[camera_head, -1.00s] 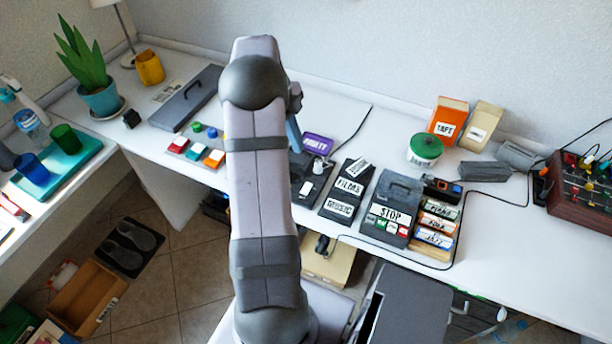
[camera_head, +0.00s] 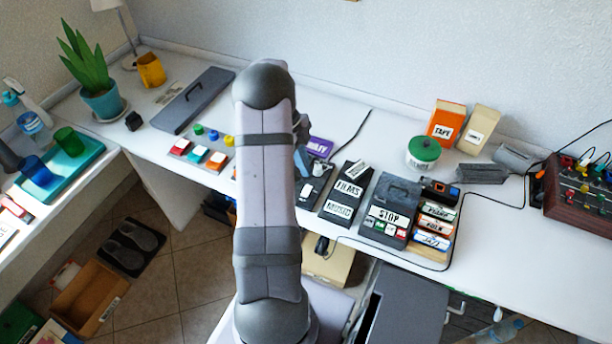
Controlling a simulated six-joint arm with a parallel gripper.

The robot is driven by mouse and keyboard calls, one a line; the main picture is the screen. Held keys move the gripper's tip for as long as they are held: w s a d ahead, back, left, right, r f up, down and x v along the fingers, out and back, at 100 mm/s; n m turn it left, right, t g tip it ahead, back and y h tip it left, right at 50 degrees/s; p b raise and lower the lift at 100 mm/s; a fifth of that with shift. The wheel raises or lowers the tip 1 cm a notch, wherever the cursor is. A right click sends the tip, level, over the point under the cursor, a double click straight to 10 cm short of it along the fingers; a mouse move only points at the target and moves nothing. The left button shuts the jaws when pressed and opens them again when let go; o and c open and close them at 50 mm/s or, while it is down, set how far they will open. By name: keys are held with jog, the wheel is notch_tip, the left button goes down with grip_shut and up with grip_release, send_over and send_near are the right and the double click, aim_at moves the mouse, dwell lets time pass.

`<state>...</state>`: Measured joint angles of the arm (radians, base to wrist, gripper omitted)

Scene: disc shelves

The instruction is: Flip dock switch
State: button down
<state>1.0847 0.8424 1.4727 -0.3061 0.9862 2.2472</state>
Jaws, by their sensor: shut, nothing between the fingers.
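A dark dock (camera_head: 315,184) with a cable lies on the white desk just right of my arm, in front of a purple box (camera_head: 319,147). Its left part is hidden behind my arm, and I cannot make out its switch clearly. My gripper (camera_head: 302,162) shows only in part, as a bluish-grey piece past the right side of my forearm. It points down at the dock's back left edge and is shut with nothing in it. I cannot tell whether it touches the dock.
Right of the dock stand a FILMS/MUSIC rack (camera_head: 345,193), a STOP box (camera_head: 390,208) and labelled cartridges (camera_head: 435,225). Colored buttons (camera_head: 198,153) lie to the left. A cable runs up behind the dock.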

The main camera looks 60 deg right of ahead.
aim_at(308, 191)
jog(key=x, duration=0.1)
jog(key=p+x, duration=0.1)
jog(key=x, duration=0.1)
jog(key=shift+w+f, duration=0.15)
jog(key=shift+f, duration=0.3)
jog(key=shift+f+p, duration=0.45)
jog(key=shift+f, duration=0.5)
jog(key=shift+f, duration=0.1)
jog(key=shift+f+b, duration=0.15)
jog(key=shift+b, duration=0.35)
jog(key=shift+a, duration=0.15)
jog(key=shift+a+r+p, duration=0.3)
jog(key=shift+a, duration=0.3)
jog(key=shift+r, duration=0.1)
